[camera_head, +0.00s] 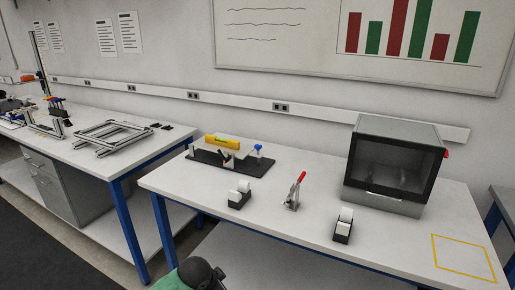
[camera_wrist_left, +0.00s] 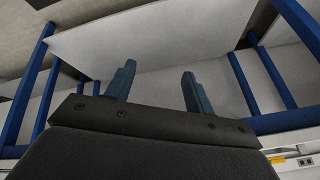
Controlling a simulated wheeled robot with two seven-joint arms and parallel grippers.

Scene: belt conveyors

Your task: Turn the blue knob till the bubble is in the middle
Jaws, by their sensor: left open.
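The blue knob (camera_head: 258,147) sits at the right end of a levelling fixture with a black base (camera_head: 230,169) on the white table. A yellow spirit level (camera_head: 222,141) lies across the top of the fixture; its bubble is too small to read. My left gripper (camera_wrist_left: 158,84) is open and empty in the left wrist view, with its two blue-grey fingers apart below the table. In the head view, a green and dark part of my arm (camera_head: 195,274) shows at the bottom edge, in front of the table. My right gripper is not in view.
Tape dispensers (camera_head: 239,197) (camera_head: 343,230) and a red-handled toggle clamp (camera_head: 295,190) stand nearer the front edge. A glass-fronted box (camera_head: 394,166) stands to the right, beside a yellow taped square (camera_head: 463,259). Another table (camera_head: 85,157) with aluminium frames is at left.

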